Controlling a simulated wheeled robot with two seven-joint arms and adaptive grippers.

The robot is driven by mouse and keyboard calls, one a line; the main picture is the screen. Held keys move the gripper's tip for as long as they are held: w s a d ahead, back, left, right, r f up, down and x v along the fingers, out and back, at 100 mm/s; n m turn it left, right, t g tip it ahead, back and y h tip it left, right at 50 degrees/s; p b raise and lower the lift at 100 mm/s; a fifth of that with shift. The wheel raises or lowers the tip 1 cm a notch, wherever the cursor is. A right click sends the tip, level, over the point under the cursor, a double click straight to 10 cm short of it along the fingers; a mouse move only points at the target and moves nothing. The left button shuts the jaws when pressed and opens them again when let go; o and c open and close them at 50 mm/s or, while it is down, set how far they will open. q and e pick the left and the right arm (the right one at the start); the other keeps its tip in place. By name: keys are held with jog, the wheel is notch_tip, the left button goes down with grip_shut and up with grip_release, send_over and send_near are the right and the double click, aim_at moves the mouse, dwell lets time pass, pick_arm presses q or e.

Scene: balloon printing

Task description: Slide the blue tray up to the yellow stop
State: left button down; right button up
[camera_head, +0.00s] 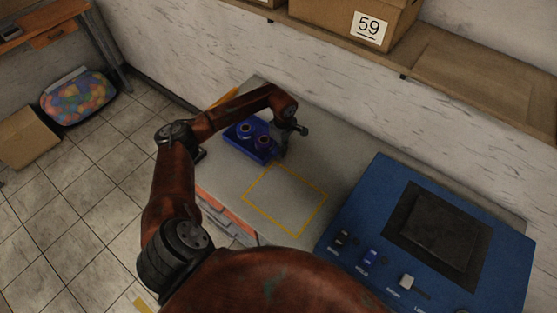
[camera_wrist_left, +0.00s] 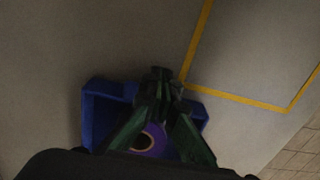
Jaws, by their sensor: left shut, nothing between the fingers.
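The blue tray (camera_head: 262,157) lies on the grey table, partly hidden by my left arm. It holds dark round pieces, one with a purple ring (camera_wrist_left: 152,138). The yellow stop (camera_head: 224,97) is a bar at the table's far left edge, partly behind my arm and apart from the tray. My left gripper (camera_head: 283,153) is shut and empty, low at the tray's right end, on the side of the yellow outline. In the left wrist view the closed fingertips (camera_wrist_left: 160,76) overlap the tray's wall (camera_wrist_left: 88,115); I cannot tell whether they touch it. My right gripper is not in view.
A yellow rectangle (camera_head: 326,196) is marked on the bare tabletop right of the tray. A blue machine (camera_head: 360,205) with switches stands at the right. A shelf with a cardboard box (camera_head: 340,15) runs along the wall.

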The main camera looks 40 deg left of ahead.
aim_at(260, 138)
pick_arm(q)
jog(key=a+b, duration=0.3)
jog(key=a, duration=0.8)
jog(key=shift+a+f+b, duration=0.15)
jog(key=shift+a+b, duration=0.05)
jog(key=shift+b, duration=0.2)
jog(key=shift+a, duration=0.3)
jog(key=shift+r, duration=0.2)
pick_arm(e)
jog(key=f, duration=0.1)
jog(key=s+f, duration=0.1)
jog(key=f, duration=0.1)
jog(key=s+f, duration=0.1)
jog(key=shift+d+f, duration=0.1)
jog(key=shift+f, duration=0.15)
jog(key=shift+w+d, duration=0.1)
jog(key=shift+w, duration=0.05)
pick_arm(q)
jog(key=shift+d, duration=0.15)
jog(key=shift+d, duration=0.3)
jog(key=d+p, duration=0.1)
jog(key=d, duration=0.2)
jog(key=shift+r, duration=0.15)
notch_tip(260, 138, up, 10)
jog(key=shift+p, duration=0.3)
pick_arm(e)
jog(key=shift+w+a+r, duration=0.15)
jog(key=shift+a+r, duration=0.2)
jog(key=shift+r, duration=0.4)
